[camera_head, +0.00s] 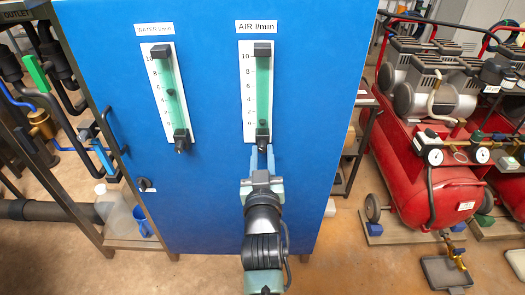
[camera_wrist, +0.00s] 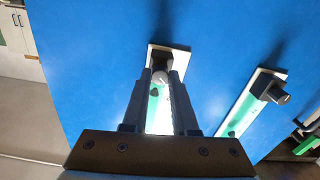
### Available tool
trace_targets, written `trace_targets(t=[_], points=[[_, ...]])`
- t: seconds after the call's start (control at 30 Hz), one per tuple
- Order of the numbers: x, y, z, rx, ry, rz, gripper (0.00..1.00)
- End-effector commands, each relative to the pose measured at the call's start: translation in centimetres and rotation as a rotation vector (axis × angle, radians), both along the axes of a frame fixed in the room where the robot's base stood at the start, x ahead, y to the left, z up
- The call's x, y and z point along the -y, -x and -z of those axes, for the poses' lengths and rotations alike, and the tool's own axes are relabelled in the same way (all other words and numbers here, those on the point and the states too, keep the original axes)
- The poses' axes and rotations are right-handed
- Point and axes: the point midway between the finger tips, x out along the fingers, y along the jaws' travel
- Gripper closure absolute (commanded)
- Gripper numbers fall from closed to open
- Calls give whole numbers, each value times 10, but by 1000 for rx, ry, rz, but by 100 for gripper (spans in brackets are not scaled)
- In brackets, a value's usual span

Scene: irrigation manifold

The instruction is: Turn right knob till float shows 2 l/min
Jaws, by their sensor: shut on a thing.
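The right flowmeter, labelled AIR l/min, is a white plate (camera_head: 246,95) with a green tube and a scale up to 10. Its dark float (camera_head: 263,122) sits low in the tube, near the bottom of the scale; I cannot read the exact value. The right knob (camera_head: 262,142) is at the meter's foot. My gripper (camera_head: 262,150) reaches up to it from below. In the wrist view my gripper (camera_wrist: 160,78) has its fingers on both sides of the pale round knob end (camera_wrist: 160,77), shut on it. The fingers partly hide the knob and plate.
The left flowmeter (camera_head: 154,90), labelled for water, has its own knob (camera_head: 182,143) and stays apart from my gripper. Both sit on a blue panel (camera_head: 215,190). Pipes and a rack stand left. A red compressor (camera_head: 440,195) stands right. The panel around my gripper is clear.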

Motion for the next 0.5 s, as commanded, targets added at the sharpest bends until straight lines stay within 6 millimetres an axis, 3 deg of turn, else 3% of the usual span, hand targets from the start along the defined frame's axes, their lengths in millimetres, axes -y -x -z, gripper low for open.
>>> trace_targets(t=[0.5], points=[[0, 0, 0, 1, 60, 0, 100]])
